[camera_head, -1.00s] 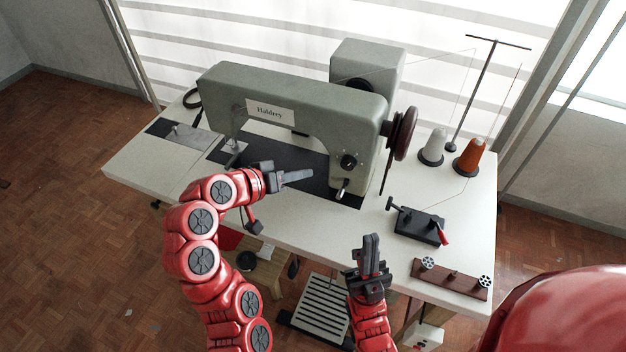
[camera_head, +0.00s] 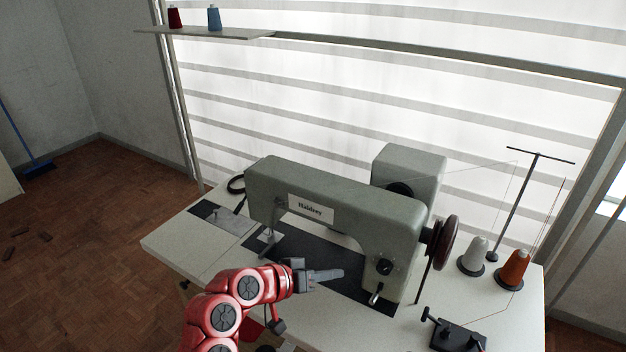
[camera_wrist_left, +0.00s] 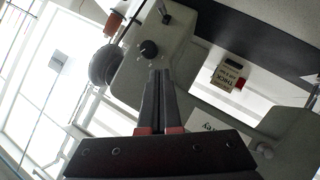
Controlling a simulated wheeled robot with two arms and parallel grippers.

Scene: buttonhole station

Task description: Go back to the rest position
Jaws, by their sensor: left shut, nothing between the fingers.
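My left gripper (camera_head: 326,275) is shut and empty. In the head view it reaches in from the lower left, in front of the sewing machine's arm and over the front of the table, pointing right. The left wrist view shows its two dark fingers (camera_wrist_left: 161,88) together with nothing between them. The grey-green sewing machine (camera_head: 345,205) stands behind it and also shows in the left wrist view (camera_wrist_left: 150,75). I cannot judge the exact gap between the fingers and the machine. My right gripper is out of the head view now.
The white table (camera_head: 175,240) carries a white thread cone (camera_head: 477,252), an orange thread cone (camera_head: 514,268) and a thread stand (camera_head: 518,205). A small black device (camera_head: 458,338) lies at the front right. A shelf (camera_head: 205,33) holds two spools at the upper left. Open floor lies left of the table.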

